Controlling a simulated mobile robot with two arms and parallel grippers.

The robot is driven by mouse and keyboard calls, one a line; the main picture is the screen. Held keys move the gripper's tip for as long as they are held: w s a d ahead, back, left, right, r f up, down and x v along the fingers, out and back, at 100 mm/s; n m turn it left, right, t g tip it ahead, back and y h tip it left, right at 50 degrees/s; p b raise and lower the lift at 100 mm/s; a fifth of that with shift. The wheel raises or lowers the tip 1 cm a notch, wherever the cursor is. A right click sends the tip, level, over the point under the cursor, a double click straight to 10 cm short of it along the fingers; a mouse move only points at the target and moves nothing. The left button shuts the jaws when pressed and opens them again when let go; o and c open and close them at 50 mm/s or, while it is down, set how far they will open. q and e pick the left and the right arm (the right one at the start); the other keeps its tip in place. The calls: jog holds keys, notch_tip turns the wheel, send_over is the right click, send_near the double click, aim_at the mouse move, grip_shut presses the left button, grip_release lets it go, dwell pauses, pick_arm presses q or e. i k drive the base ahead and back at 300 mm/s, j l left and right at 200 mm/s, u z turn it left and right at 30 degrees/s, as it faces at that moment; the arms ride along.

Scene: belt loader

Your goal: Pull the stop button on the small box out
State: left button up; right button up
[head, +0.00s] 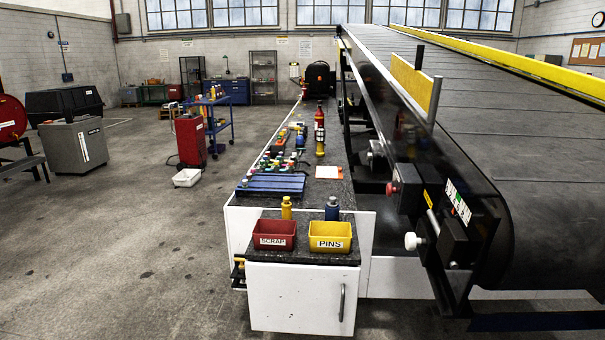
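A red stop button (392,188) faces left on a small dark box (410,189) mounted on the side of the belt loader. It is too small in the head view to tell whether the button is pushed in or out. Neither of my grippers shows in this view.
The belt loader (490,130) slopes up and away at the right. A white round knob (412,241) sticks out below the box. A workbench (300,285) beside it bears a red SCRAP bin (273,228) and a yellow PINS bin (330,229).

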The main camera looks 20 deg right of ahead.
aim_at(391, 190)
jog(key=i+j, duration=0.1)
jog(key=i, duration=0.55)
jog(key=i+z, duration=0.15)
jog(key=i, duration=0.45)
jog(key=i+j+z, duration=0.1)
jog(key=i+z, duration=0.2)
jog(key=z, duration=0.15)
jog(key=i+j+z, duration=0.25)
jog(key=z, duration=0.2)
jog(key=i+j+z, duration=0.3)
jog(key=z, duration=0.15)
